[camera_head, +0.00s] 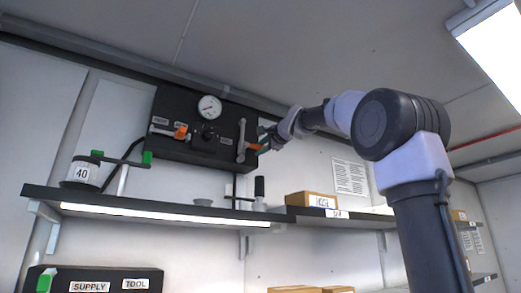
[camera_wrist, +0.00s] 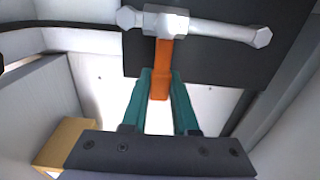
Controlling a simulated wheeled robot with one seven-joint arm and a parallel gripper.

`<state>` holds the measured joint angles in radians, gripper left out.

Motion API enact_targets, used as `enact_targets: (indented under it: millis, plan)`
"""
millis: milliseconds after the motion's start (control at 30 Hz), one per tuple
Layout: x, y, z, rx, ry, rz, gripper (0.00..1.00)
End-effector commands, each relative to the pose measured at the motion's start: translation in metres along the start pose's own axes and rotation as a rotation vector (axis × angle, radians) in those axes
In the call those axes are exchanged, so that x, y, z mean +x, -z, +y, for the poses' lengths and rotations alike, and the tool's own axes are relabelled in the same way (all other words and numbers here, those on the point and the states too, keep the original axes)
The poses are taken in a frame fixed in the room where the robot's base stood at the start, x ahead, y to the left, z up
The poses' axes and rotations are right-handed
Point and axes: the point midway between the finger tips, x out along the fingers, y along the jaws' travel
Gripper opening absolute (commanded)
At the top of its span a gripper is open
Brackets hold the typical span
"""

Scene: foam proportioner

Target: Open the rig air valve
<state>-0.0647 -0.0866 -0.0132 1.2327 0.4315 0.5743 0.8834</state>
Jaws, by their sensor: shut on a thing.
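A black panel (camera_head: 170,105) is on the back wall, with a round dial gauge (camera_head: 209,107). At its right side is a silver valve (camera_head: 241,141) on an upright pipe, with an orange lever (camera_head: 253,146) pointing right, crosswise to the pipe. In the wrist view the silver valve (camera_wrist: 165,20) is at the top, and the orange lever (camera_wrist: 161,65) runs down between the teal fingers of my gripper (camera_wrist: 160,84), which is shut on its end. In the head view my gripper (camera_head: 263,147) is at the lever. A second orange-handled valve (camera_head: 180,132) is at the panel's left; its small labels are unreadable.
A long shelf (camera_head: 120,202) runs below the panel. The space before the panel is open.

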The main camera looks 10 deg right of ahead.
Motion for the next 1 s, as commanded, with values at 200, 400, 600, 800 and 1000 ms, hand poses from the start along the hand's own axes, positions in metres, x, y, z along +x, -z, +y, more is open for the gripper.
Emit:
enact_targets:
  millis: [200, 400, 600, 800, 1000]
  plan:
    - [0.0, 0.0, -0.005, -0.095, -0.001, 0.001, 0.0]
    - [0.001, -0.002, -0.015, -0.253, -0.001, 0.0, 0.0]
    - [0.001, -0.006, -0.026, -0.442, -0.001, -0.001, 0.0]
    - [0.0, -0.012, -0.036, -0.633, 0.0, -0.001, 0.0]
    - [0.001, -0.02, -0.045, -0.823, 0.0, -0.001, 0.0]
